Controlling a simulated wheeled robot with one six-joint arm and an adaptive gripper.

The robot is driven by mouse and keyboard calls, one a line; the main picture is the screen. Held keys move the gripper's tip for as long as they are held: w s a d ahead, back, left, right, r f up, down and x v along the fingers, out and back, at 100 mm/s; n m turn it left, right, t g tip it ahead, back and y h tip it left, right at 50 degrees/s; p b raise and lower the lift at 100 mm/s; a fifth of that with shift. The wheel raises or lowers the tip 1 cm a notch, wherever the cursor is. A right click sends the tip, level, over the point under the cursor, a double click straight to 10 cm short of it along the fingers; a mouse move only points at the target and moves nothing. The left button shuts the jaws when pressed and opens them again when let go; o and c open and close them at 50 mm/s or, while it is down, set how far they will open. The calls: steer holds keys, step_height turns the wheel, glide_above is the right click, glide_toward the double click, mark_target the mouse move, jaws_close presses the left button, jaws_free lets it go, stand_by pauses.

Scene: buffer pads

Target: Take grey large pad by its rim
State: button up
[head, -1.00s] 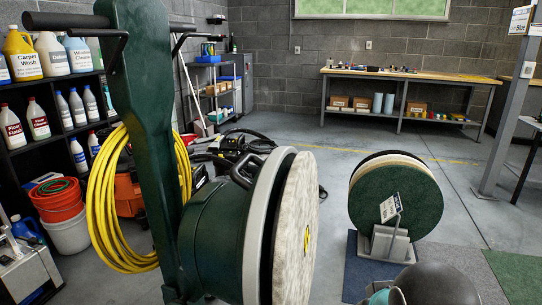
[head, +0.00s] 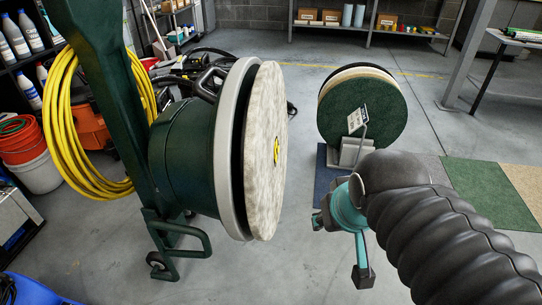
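A large mottled grey-white pad (head: 266,150) with a yellow centre stands on edge, facing right, on the face of a dark green floor machine (head: 185,155) tipped on its back. Its rim is exposed, with a dark gap between it and the machine's grey ring. My gripper (head: 340,250), with teal links and dark fingertips, is to the right of the pad and lower in the head view, apart from it. Its fingers are spread and nothing shows between them. My black ribbed arm sleeve comes in from the right.
A rack (head: 355,150) holds upright pads, a dark green one (head: 365,108) in front of paler and dark ones. Carpet samples (head: 487,190) lie on the floor at right. A yellow cord coil (head: 72,125) and buckets (head: 38,170) are at left. The floor between machine and rack is clear.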

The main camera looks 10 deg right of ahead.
steer(key=shift+m+g+h, duration=0.4)
steer(key=shift+m+h, duration=0.1)
steer(key=w+a+r, duration=0.1)
steer(key=w+r, duration=0.4)
steer(key=r, duration=0.1)
steer(key=w+a+r+b, duration=0.1)
steer(key=w+r, duration=0.4)
steer(key=r, duration=0.1)
steer(key=w+a+r, duration=0.1)
steer(key=w+r, duration=0.4)
steer(key=r, duration=0.1)
steer(key=shift+w+r+b, duration=0.1)
steer(key=shift+w+b, duration=0.3)
steer(key=m+h+b, duration=0.1)
steer(key=m+b, duration=0.1)
glide_toward(263, 69)
steer(key=shift+g, duration=0.4)
steer(key=b+x, duration=0.1)
steer(key=x, duration=0.2)
steer(key=b+x, duration=0.2)
steer(key=x, duration=0.2)
steer(key=b+x, duration=0.2)
steer(key=x, duration=0.2)
steer(key=shift+w+d, duration=0.1)
steer(key=shift+w, duration=0.35)
jaws_close()
steer(key=s+d, duration=0.2)
steer(key=d, duration=0.5)
steer(key=shift+r, duration=0.5)
steer(key=shift+s, duration=0.15)
